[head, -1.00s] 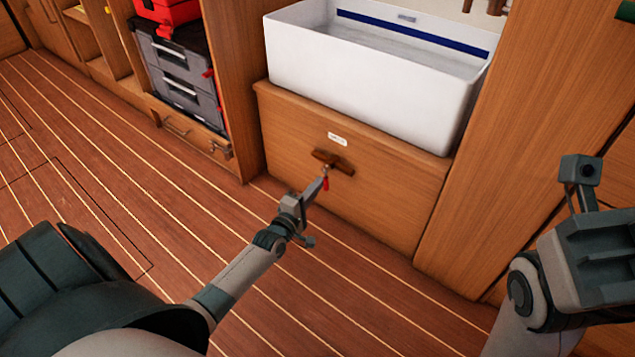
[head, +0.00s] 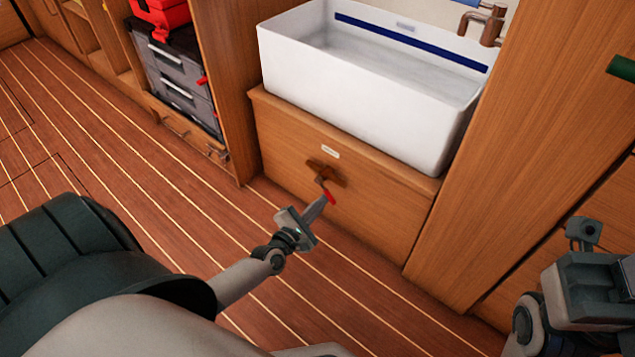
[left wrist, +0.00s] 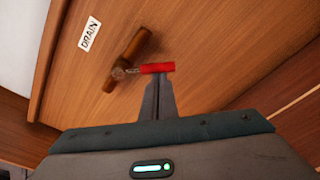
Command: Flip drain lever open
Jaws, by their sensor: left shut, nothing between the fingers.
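The drain valve (head: 326,173) is a brown bar fitting on the wooden panel under the sink, below a small label. In the left wrist view the label (left wrist: 90,34) reads DRAIN. The drain lever (head: 331,197) is a short metal stem with a red grip, pointing down from the fitting and across the bar. The red grip (left wrist: 157,67) shows clearly in the left wrist view. My left gripper (head: 322,203) is shut and empty, its fingertips at the red grip; I cannot tell if they touch. My right gripper (head: 590,290) is at the lower right, its fingers hidden.
A white sink (head: 360,90) stands above the wooden panel (head: 385,215), with a brown tap (head: 485,28) at its back right. Stacked grey toolboxes (head: 178,85) sit in a cubby to the left. The plank floor (head: 130,200) in front is clear.

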